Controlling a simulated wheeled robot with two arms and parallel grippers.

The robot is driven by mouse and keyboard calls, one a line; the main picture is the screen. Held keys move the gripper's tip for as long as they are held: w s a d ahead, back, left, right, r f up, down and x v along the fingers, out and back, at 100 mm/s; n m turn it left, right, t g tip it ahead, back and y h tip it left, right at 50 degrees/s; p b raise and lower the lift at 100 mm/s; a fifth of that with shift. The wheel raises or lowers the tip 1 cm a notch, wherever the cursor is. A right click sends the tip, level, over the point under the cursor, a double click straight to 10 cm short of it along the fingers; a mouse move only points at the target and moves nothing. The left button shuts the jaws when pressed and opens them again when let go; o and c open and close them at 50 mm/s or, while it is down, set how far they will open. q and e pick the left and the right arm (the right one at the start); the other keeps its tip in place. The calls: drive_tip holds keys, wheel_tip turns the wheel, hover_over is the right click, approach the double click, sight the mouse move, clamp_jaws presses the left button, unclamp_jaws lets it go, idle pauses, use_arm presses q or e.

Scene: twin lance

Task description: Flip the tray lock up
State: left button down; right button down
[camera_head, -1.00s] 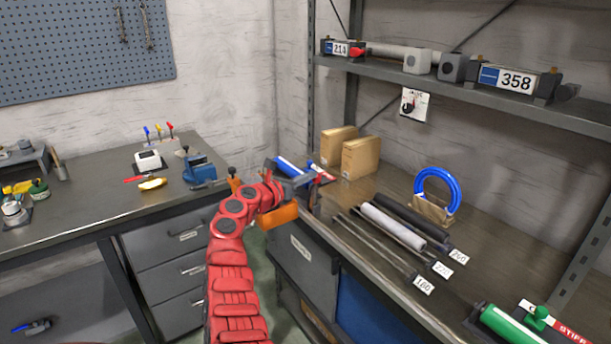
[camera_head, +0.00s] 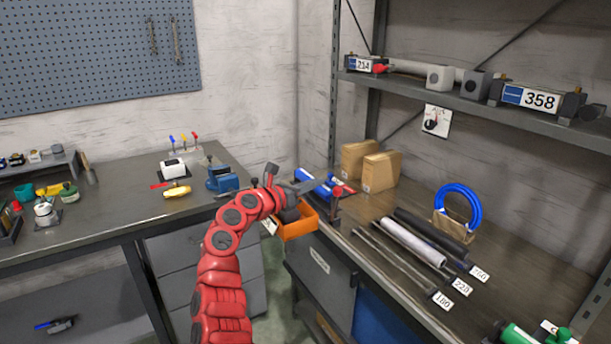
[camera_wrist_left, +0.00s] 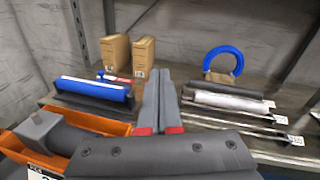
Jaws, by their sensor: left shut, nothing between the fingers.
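An orange tray (camera_head: 299,229) sits at the near left end of the right bench, partly hidden by my left arm. In the left wrist view the orange tray (camera_wrist_left: 100,121) is at the left, with a dark grey block and cylinder (camera_wrist_left: 38,128) over it. I cannot tell for sure whether that part is the tray lock. My left gripper (camera_head: 312,185) is above and beside the tray. In the left wrist view its fingers (camera_wrist_left: 160,84) are together, with nothing between them, pointing over the bench to the right of the tray. My right gripper is not in view.
A blue piece (camera_wrist_left: 95,88) lies just beyond the tray. Two cardboard boxes (camera_head: 379,172) stand behind it. Rods (camera_head: 413,243) and a blue ring (camera_head: 458,203) are farther right on the bench. A shelf (camera_head: 440,91) hangs above. The left bench (camera_head: 120,205) holds small tools.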

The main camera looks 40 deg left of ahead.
use_arm(q)
drive_tip(key=shift+s+a+r, duration=0.1)
drive_tip(key=shift+s+r, duration=0.55)
drive_tip(key=shift+r, duration=0.35)
drive_tip(key=shift+s+a+r, duration=0.1)
drive_tip(key=shift+s+r, duration=0.55)
drive_tip(key=shift+r, duration=0.3)
